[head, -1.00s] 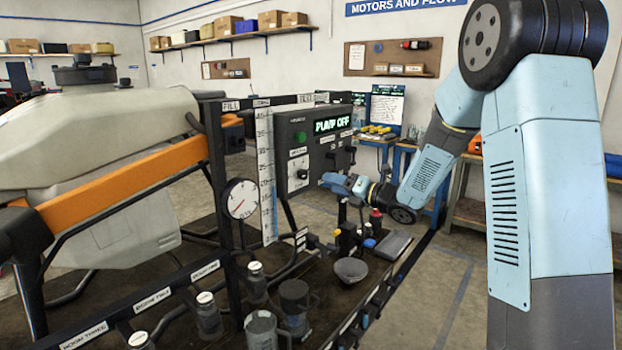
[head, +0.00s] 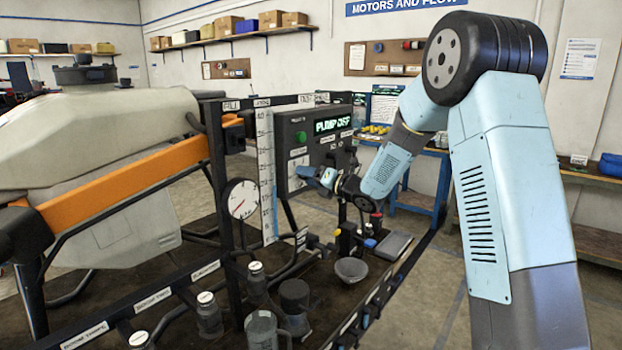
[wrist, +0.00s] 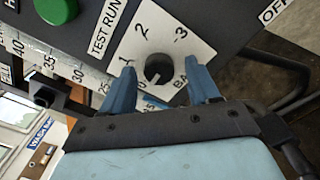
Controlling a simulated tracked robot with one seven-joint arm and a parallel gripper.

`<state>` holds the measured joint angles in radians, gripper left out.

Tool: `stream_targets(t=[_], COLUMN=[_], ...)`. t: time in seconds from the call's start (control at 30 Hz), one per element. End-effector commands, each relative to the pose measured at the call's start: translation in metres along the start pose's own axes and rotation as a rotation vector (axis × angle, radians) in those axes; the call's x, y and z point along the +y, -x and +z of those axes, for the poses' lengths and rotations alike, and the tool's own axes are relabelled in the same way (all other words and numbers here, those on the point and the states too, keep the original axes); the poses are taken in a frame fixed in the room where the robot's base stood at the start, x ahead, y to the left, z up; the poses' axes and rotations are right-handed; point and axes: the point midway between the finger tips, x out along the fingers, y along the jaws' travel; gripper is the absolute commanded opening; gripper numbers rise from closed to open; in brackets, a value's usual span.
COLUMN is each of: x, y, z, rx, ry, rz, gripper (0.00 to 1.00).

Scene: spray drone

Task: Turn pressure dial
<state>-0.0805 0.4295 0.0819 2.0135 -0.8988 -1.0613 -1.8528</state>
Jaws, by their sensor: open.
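The pressure dial (wrist: 158,70) is a round black knob on a white plate marked 1, 2, 3 and "BAR", on the dark control box (head: 290,140). In the wrist view my gripper (wrist: 162,82) is open, with one blue finger to each side of the dial and a gap to both. I cannot tell whether the fingertips reach the knob's depth. In the head view my gripper (head: 318,178) is in front of the lower part of the box and hides the dial. The box display (head: 332,125) reads "PUMP OFF".
A green button (wrist: 56,10) and a "TEST RUN" label are beside the dial plate. A pressure gauge (head: 242,199) and an upright scale (head: 266,170) stand left of the box. A grey bowl (head: 351,270) and small bottles are on the bench below my arm.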

Motion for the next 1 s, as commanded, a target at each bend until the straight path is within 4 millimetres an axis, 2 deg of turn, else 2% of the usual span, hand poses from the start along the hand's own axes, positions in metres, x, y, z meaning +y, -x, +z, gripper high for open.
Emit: stream_targets(t=[0.07,0.6,0.63,1.0], x=[0.0,-0.0005,-0.0041,-0.0016], y=[0.0002,0.0007,0.0073,0.0012], z=[0.0001,0.0002,0.0039,0.0004], rx=[0.0,0.0,-0.001,-0.001], ry=[0.0,0.0,0.0,-0.073], rz=[0.0,-0.001,-0.002,-0.003], gripper=[0.58,0.06,0.04,0.04])
